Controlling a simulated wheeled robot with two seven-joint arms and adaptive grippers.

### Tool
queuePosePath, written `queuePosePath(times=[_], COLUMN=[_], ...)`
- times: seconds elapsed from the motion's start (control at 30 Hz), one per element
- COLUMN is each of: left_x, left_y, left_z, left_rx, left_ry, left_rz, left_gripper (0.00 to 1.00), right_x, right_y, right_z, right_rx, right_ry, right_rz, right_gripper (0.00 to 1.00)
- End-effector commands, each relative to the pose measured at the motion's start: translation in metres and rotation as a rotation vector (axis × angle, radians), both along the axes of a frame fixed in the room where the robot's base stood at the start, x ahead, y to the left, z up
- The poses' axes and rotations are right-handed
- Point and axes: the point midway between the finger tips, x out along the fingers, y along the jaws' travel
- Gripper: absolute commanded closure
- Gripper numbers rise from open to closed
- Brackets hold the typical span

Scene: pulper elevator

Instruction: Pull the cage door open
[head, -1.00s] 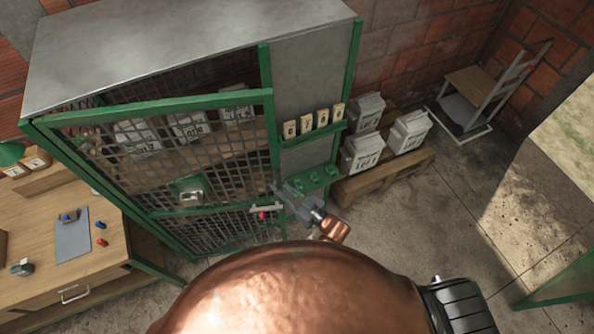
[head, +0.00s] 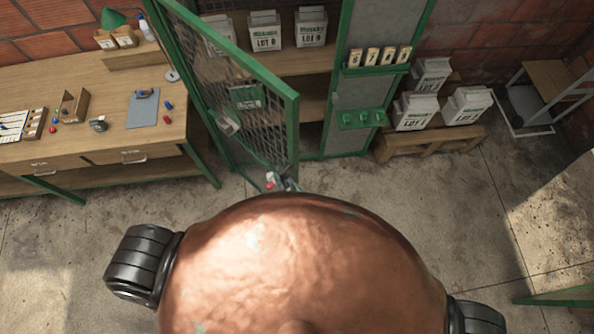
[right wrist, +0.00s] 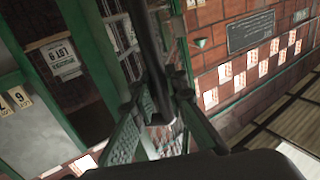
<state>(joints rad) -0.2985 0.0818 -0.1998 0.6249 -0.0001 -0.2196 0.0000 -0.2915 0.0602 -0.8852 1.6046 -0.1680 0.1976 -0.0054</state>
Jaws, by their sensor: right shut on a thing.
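The cage door (head: 296,130), green-framed with wire mesh, stands swung open toward me, its free edge away from the cage frame (head: 342,60). My right gripper (head: 278,182) is at the lower free edge of the door, mostly hidden behind my copper-coloured body. In the right wrist view, my right gripper (right wrist: 160,112) is shut on a dark bar (right wrist: 143,35), which looks like the door handle. My left gripper is out of view.
Inside the cage, shelves hold white lot bags (head: 265,32). The concrete floor (head: 430,200) in front is clear.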

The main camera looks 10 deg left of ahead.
Motion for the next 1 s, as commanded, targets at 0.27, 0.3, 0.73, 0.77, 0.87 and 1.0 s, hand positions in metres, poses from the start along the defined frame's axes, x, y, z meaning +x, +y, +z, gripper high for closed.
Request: queuePosePath(times=[0.27, 0.3, 0.73, 0.77, 0.87, 1.0], left_x=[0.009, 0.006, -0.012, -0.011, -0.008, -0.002], left_y=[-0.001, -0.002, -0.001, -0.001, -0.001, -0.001], left_z=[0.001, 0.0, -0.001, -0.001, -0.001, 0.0], left_rx=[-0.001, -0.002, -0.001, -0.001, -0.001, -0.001], left_ry=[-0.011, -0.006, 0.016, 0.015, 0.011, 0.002], left_rz=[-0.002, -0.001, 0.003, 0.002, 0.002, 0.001], left_gripper=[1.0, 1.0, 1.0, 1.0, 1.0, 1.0], right_x=[-0.014, -0.015, -0.015, -0.015, -0.015, -0.016], right_y=[0.016, 0.017, 0.018, 0.018, 0.018, 0.018], right_z=[-0.001, -0.001, -0.001, -0.001, -0.001, -0.001], right_rx=[-0.001, -0.001, -0.001, -0.001, -0.001, -0.001], right_ry=[0.001, 0.001, 0.001, 0.001, 0.001, 0.001], right_rz=[0.012, 0.013, 0.016, 0.016, 0.016, 0.016], right_gripper=[1.0, 1.0, 0.81, 0.81, 0.81, 0.81])
